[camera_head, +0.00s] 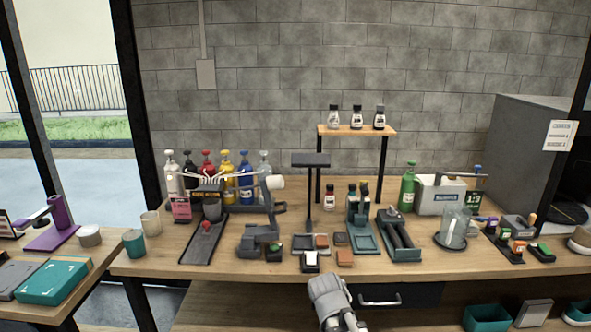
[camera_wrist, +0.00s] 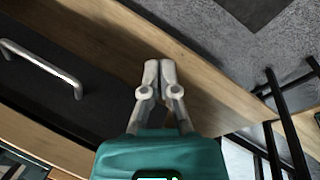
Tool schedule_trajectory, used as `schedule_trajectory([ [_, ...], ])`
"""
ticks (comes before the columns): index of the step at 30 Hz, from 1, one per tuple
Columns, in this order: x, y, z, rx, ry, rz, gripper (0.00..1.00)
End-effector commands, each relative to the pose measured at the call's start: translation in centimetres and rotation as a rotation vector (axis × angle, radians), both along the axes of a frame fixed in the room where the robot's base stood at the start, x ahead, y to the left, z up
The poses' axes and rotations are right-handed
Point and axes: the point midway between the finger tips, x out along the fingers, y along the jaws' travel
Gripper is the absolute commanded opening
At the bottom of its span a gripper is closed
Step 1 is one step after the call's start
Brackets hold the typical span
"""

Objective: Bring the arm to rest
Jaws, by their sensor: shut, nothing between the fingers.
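In the wrist view my gripper (camera_wrist: 159,80) is shut with nothing between its fingers. Its fingertips lie in front of the table's wooden front edge (camera_wrist: 215,95), beside a dark drawer front (camera_wrist: 60,100) with a metal handle (camera_wrist: 40,66). In the head view part of my arm (camera_head: 332,300) shows at the bottom middle, in front of the table edge and left of the drawer handle (camera_head: 380,301). My fingertips cannot be made out clearly there.
The wooden table (camera_head: 160,262) carries bottles, cups, a black tray (camera_head: 197,250) and brush stands. A teal box (camera_head: 52,281) lies on the left side table. Teal bins (camera_head: 487,318) stand on the lower shelf at right. Room in front of the table edge looks free.

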Motion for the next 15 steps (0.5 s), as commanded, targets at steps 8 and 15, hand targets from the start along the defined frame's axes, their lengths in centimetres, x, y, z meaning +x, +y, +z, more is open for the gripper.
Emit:
schedule_trajectory([
  [8,-2.9,-3.6,-0.6,0.174,0.033,-0.314,0.00],
  [15,-4.4,-5.1,-0.8,0.267,0.056,-0.487,0.00],
])
